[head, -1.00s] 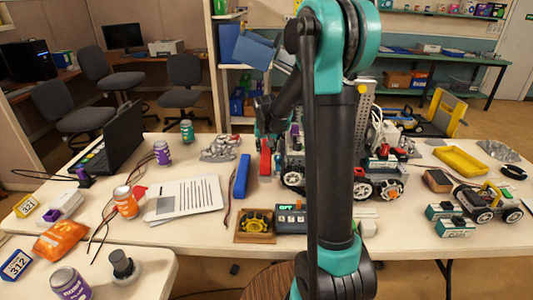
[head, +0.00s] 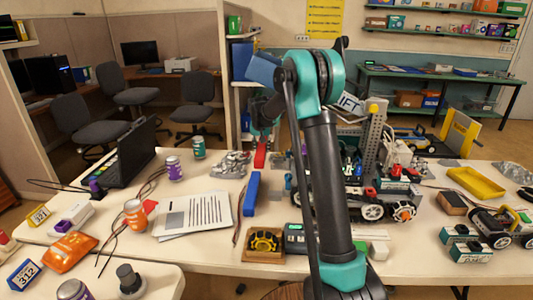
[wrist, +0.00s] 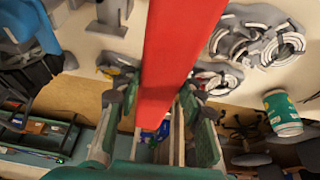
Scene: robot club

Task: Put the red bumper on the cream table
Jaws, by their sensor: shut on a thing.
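The red bumper (head: 261,154) is a plain red bar held upright in my gripper (head: 263,128), over the far middle part of the cream table (head: 205,247). In the wrist view the red bumper (wrist: 180,50) runs from the top edge down between the two fingers of my gripper (wrist: 158,108), which are shut on it. Its lower end looks close to the tabletop in the head view, but I cannot tell whether it touches. My arm hides part of the table's middle.
A blue bar (head: 252,194) lies nearest the bumper, with grey metal parts (head: 231,164) to the left. A wheeled robot (head: 372,195) stands to the right. Papers (head: 193,215), cans (head: 174,168) and a laptop (head: 125,155) occupy the left. A yellow tray (head: 471,182) is at right.

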